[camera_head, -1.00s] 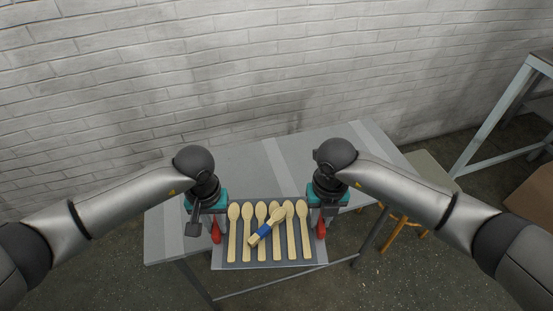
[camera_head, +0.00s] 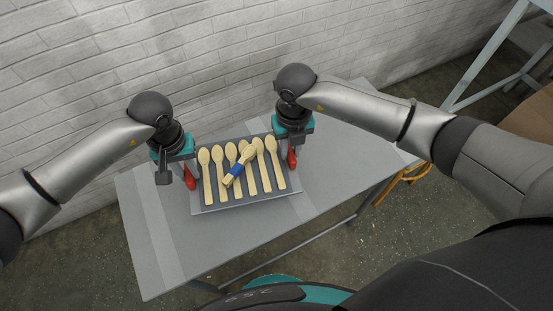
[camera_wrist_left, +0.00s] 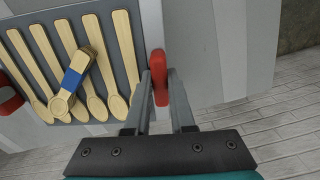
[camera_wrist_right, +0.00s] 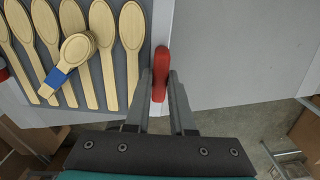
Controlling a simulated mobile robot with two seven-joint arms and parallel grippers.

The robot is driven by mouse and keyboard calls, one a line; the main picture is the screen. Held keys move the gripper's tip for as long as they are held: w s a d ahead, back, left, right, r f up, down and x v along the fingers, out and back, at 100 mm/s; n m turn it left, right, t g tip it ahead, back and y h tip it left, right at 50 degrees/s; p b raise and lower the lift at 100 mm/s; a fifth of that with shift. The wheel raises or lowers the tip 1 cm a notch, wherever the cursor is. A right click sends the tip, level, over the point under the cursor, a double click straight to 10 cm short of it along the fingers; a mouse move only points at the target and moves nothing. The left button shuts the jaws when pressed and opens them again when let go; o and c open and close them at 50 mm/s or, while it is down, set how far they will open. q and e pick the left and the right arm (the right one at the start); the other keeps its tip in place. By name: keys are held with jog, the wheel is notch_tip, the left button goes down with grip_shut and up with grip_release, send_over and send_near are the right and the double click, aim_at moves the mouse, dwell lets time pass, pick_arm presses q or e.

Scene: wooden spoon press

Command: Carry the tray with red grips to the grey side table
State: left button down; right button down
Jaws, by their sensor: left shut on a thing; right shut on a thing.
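The grey tray (camera_head: 240,199) holds a row of wooden spoons (camera_head: 251,172) with a blue-banded bundle of spoons (camera_head: 237,172) lying across them. The tray is over the grey table (camera_head: 180,235); I cannot tell whether it touches the top. My left gripper (camera_head: 187,176) is shut on the left red grip, which shows clearly in the left wrist view (camera_wrist_left: 159,77). My right gripper (camera_head: 291,154) is shut on the right red grip, seen in the right wrist view (camera_wrist_right: 161,73).
A white brick wall (camera_head: 100,90) stands close behind the table. A wooden stool (camera_head: 412,172) is by the table's right end. A metal frame (camera_head: 485,60) and a brown box (camera_head: 530,112) are at the far right. The table's left end is bare.

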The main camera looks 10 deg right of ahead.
dwell(0.3)
